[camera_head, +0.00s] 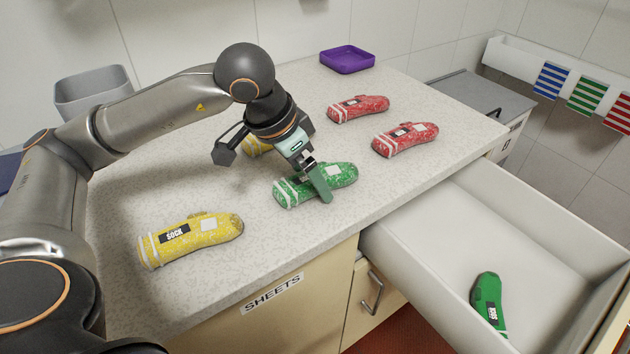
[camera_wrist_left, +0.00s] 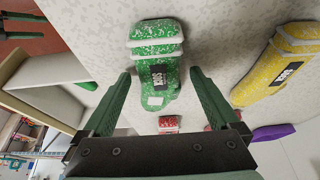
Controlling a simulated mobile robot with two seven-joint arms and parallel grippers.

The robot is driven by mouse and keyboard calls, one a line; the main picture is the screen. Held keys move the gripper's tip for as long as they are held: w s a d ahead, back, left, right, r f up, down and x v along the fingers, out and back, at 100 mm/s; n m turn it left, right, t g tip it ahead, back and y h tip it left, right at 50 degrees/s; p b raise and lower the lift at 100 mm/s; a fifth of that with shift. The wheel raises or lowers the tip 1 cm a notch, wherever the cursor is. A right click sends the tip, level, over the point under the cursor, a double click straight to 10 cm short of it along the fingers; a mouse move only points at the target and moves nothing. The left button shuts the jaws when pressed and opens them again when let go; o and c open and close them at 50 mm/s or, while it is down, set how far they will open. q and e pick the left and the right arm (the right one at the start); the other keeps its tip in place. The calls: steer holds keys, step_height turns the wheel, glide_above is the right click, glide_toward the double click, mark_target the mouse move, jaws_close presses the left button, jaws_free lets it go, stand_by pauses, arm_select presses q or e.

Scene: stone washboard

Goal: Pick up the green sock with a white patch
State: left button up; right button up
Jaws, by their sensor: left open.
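A green speckled sock (camera_head: 340,176) with a white patch and a black label lies on the stone counter near its front edge. My left gripper (camera_head: 312,184) is at this sock, reaching down from above. In the left wrist view the green sock (camera_wrist_left: 155,50) lies partly between the two open fingers of my left gripper (camera_wrist_left: 160,85), its white patch near the left finger. I cannot tell whether the fingers touch it. Another green sock (camera_head: 488,300) lies in the open drawer (camera_head: 455,215). My right gripper is not in view.
A yellow sock (camera_head: 190,240) lies at the front left of the counter (camera_head: 270,230), and another (camera_head: 257,147) is partly hidden behind my gripper. Two red socks (camera_head: 358,108) (camera_head: 405,139) lie to the right. A purple tray (camera_head: 347,59) and grey bin (camera_head: 95,93) stand at the back.

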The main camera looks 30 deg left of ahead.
arm_select(q)
steer(key=c, duration=1.4)
